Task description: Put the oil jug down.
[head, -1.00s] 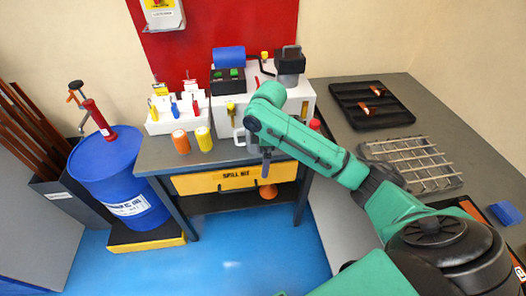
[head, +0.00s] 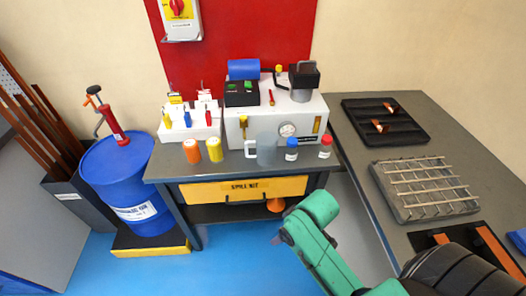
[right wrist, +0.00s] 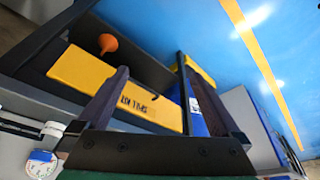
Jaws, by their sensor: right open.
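The oil jug (head: 267,148), a translucent grey jug with a handle on its left, stands upright near the front edge of the back bench (head: 170,171). No gripper touches it. My right arm (head: 318,240) comes in from the lower right and is well below and in front of the jug in the head view. My right gripper (right wrist: 157,75) is open and empty in the right wrist view, its two dark fingers apart over the yellow spill kit drawer. The jug cannot be made out in the right wrist view. My left gripper is out of view.
Orange (head: 192,151) and yellow (head: 214,149) containers stand left of the jug, blue-capped (head: 291,150) and red-capped (head: 325,147) bottles right. A white machine (head: 310,115) is behind. A blue drum (head: 115,165) stands left; a grey side bench (head: 352,160) is at right.

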